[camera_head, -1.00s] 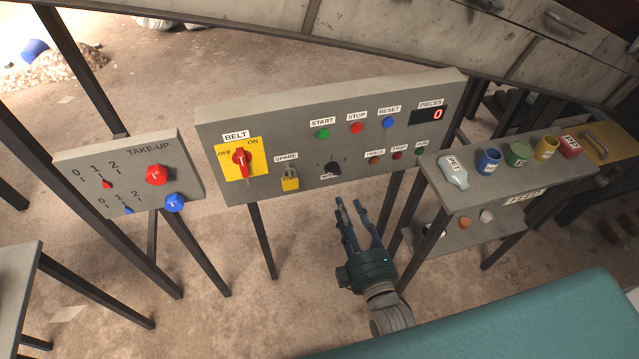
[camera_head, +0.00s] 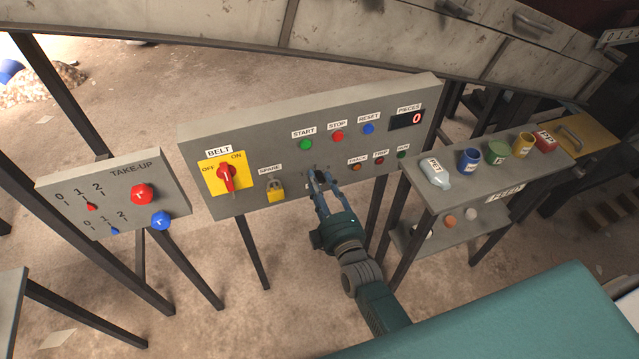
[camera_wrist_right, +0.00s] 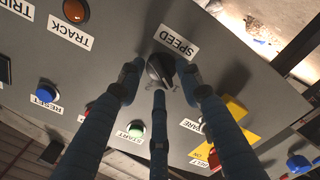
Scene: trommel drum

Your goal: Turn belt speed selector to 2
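The black speed selector knob (camera_wrist_right: 162,70) sits on the grey control panel (camera_head: 215,140), beside the SPEED label (camera_wrist_right: 178,42) in the right wrist view. My left gripper is not in view.
Start (camera_head: 306,144), stop (camera_head: 337,136) and reset (camera_head: 368,128) buttons sit above. A feed shelf with cups stands right, a take-up panel (camera_head: 60,190) left.

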